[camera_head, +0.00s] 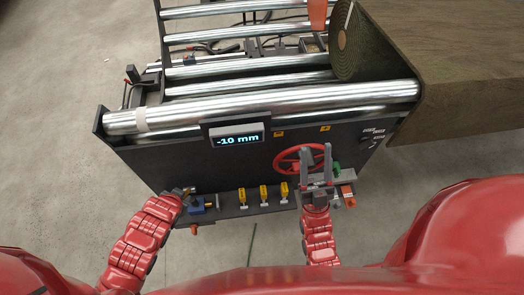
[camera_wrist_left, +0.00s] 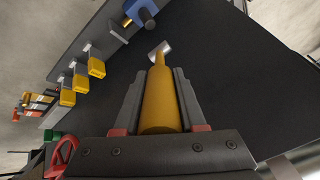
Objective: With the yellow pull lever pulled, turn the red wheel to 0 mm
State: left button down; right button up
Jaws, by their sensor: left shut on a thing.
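The yellow pull lever (camera_wrist_left: 160,100) is between the fingers of my left gripper (camera_wrist_left: 158,95) in the left wrist view, and the gripper is shut on it. In the head view my left gripper (camera_head: 185,192) is small at the panel's left end, and the lever is mostly hidden there. The red wheel (camera_head: 283,163) is on the right part of the dark front panel; part of it also shows in the left wrist view (camera_wrist_left: 62,154). My right gripper (camera_head: 315,152) is at the wheel's right side with its fingers apart. The display (camera_head: 238,138) reads -10 mm.
A ledge along the panel's bottom carries a blue part (camera_head: 196,203), several yellow parts (camera_head: 264,194) and an orange part (camera_head: 348,190). A green part (camera_head: 336,168) is right of the wheel. Steel rollers (camera_head: 260,105) and a turf roll (camera_head: 355,45) are above.

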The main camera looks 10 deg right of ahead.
jog(key=o, duration=0.5)
jog(key=f+g, duration=0.2)
jog(key=f, duration=0.1)
jog(key=d+f+g+h, duration=0.1)
jog(key=f, duration=0.3)
jog(key=w+f+m+g, duration=0.1)
jog(key=f+g, duration=0.1)
jog(key=f, duration=0.2)
jog(key=shift+d+g+h, duration=0.3)
jog(key=shift+c, duration=0.2)
jog(key=shift+o, duration=1)
jog(key=s+f+g, duration=0.2)
jog(key=f+g, duration=0.1)
jog(key=f, duration=0.4)
jog(key=s+d+f+g, duration=0.1)
jog(key=s+f+g, duration=0.1)
jog(key=f, duration=0.5)
jog(key=shift+s+d+m+g, duration=0.15)
jog(key=shift+m+g, duration=0.15)
jog(key=shift+g, duration=0.3)
jog(key=w, duration=1.1)
jog(key=shift+w+f, duration=0.3)
grip_shut()
